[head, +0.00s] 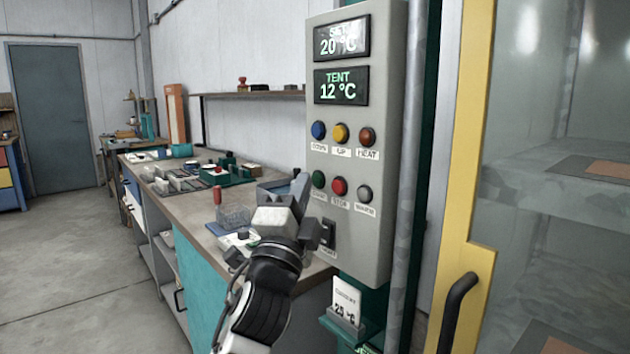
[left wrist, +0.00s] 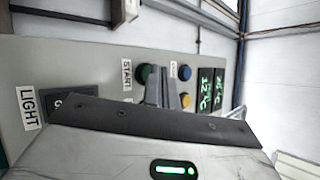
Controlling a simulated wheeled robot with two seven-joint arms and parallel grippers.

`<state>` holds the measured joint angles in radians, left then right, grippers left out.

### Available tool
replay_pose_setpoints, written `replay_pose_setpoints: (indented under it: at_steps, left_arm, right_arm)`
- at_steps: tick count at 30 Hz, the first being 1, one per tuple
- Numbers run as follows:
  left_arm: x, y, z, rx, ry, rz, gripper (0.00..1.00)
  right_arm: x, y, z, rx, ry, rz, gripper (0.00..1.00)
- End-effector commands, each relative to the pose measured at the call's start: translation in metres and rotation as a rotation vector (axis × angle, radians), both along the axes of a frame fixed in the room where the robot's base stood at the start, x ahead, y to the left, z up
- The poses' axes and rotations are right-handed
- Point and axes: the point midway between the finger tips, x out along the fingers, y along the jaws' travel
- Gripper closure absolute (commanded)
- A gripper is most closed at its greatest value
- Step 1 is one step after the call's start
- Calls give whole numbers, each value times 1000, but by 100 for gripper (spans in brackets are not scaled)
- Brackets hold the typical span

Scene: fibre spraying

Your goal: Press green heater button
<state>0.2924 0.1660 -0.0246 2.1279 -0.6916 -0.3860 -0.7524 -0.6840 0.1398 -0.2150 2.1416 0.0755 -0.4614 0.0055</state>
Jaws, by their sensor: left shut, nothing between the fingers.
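A grey control panel (head: 387,180) carries two rows of round buttons. The green button (head: 318,180) is at the left of the lower row, and its label reads START in the left wrist view. My left gripper (head: 301,184) is shut and empty, with its tips just left of and below the green button. In the left wrist view the shut fingers (left wrist: 160,88) partly cover the green button (left wrist: 144,73). I cannot tell whether they touch it.
The red button (head: 339,186) is beside the green one; the blue button (head: 318,130) is above. Displays read SET 20 °C and TENT 12 °C. A cluttered workbench (head: 190,205) stands left of the panel. A yellow-framed glass door (head: 470,150) stands at right.

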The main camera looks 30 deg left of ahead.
Motion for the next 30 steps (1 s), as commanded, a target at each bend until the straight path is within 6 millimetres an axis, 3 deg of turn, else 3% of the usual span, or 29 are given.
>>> replay_pose_setpoints:
  at_steps: [30]
  left_arm:
    - [8,-3,0,-1,0,-1,100]
  right_arm:
    - [0,0,-1,0,-1,0,58]
